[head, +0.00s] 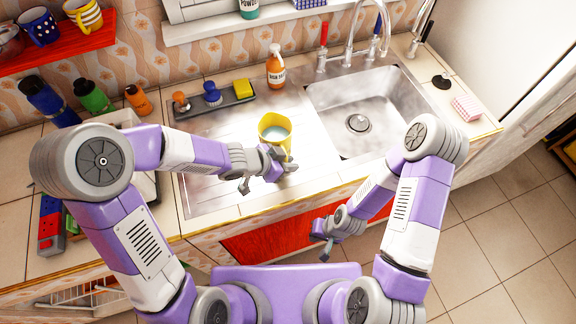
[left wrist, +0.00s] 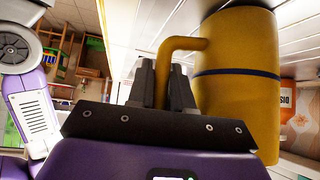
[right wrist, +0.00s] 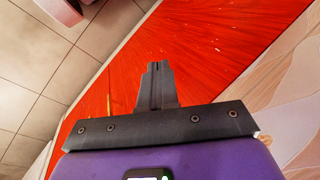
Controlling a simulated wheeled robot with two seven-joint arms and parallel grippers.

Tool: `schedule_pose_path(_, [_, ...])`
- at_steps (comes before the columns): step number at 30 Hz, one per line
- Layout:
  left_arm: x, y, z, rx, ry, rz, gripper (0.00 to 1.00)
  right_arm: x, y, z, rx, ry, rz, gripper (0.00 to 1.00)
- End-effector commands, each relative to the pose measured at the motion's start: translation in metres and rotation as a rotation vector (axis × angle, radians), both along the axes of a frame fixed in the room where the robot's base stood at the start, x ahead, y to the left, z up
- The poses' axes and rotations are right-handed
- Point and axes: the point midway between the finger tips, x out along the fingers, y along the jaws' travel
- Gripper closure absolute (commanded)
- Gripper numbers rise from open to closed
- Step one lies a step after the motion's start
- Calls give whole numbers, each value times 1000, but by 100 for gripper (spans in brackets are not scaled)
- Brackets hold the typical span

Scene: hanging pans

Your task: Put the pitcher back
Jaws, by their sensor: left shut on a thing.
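The yellow pitcher (head: 274,126) is above the steel drainboard, left of the sink basin, with its open top toward the head camera. In the left wrist view the pitcher (left wrist: 238,75) shows a dark band around its body and a handle (left wrist: 180,46) reaching toward the fingers. My left gripper (head: 277,165) is shut on that handle, on the near side of the pitcher. I cannot tell whether the pitcher's base touches the drainboard. My right gripper (head: 326,238) is empty in front of the red cabinet front. Its fingers (right wrist: 158,84) are together in the right wrist view.
A red shelf (head: 62,50) with several mugs hangs at the upper left. An orange soap bottle (head: 275,66) and a dark tray (head: 222,107) with brushes and a yellow sponge stand behind the pitcher. The sink basin (head: 385,100) is empty, with a tall faucet (head: 352,30) behind it.

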Motion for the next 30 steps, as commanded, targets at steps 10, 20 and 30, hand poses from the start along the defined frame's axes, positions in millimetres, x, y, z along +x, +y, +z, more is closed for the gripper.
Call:
schedule_pose_path(10, [1,-1,-1,-3,-7,-3,100,0,0,-2,0,0,0,100])
schedule_pose_path(20, [0,0,-2,-1,-1,-1,55,0,0,-1,0,0,0,100])
schedule_pose_path(30, [-3,6,11,-1,0,1,55,0,0,11,0,0,0,100])
